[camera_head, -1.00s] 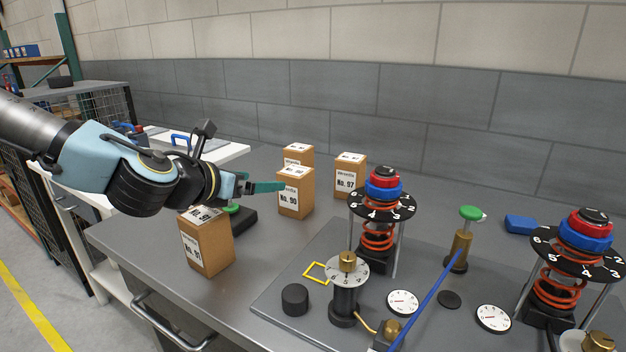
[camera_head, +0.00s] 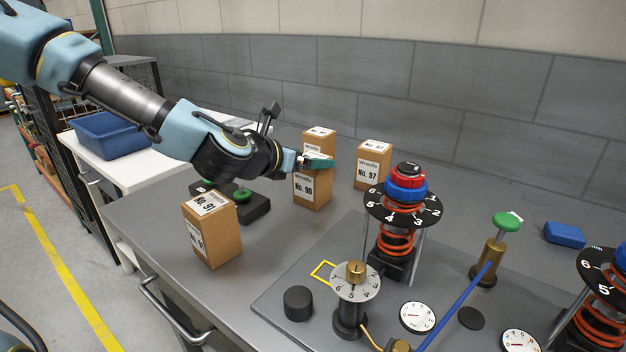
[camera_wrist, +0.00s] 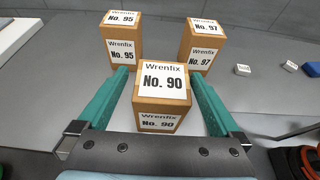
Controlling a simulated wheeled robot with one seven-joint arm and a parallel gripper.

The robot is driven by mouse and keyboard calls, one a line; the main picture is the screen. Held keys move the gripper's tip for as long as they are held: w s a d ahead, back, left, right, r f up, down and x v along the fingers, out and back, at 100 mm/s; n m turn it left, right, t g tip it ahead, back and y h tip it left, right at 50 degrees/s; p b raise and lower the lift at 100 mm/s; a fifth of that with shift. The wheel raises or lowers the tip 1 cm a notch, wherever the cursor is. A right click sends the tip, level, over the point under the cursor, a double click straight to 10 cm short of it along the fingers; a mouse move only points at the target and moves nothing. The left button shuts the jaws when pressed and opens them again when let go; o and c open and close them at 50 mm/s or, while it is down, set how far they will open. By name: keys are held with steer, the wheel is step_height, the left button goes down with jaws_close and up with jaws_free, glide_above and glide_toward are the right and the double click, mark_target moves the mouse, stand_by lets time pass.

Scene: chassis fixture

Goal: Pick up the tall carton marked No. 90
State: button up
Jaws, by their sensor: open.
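The tall brown carton marked No. 90 (camera_head: 312,190) stands upright on the grey bench, with white Wrenfix labels on its top and front. In the wrist view the No. 90 carton (camera_wrist: 161,95) is in the middle, between the two green fingers of my gripper (camera_wrist: 160,100). The fingers are open, one on each side, with a gap to the carton on both sides. In the head view my gripper (camera_head: 318,161) is over the carton's top and hides part of it. I cannot tell how far down the fingers reach.
Carton No. 95 (camera_wrist: 122,45) stands behind left and carton No. 97 (camera_wrist: 202,50) behind right. Another carton (camera_head: 212,232) stands nearer the bench front. A green-knobbed black block (camera_head: 252,207) is left of No. 90. A red-spring fixture (camera_head: 396,240) stands to the right.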

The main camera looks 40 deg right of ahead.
steer(key=shift+s+f+p+x, duration=0.15)
steer(key=shift+p+x, duration=0.1)
steer(key=shift+x, duration=0.9)
steer(key=shift+s+f+p+x, duration=0.1)
steer(key=shift+p+x, duration=0.15)
steer(key=shift+x, duration=0.9)
steer(key=shift+c, duration=0.2)
jaws_close()
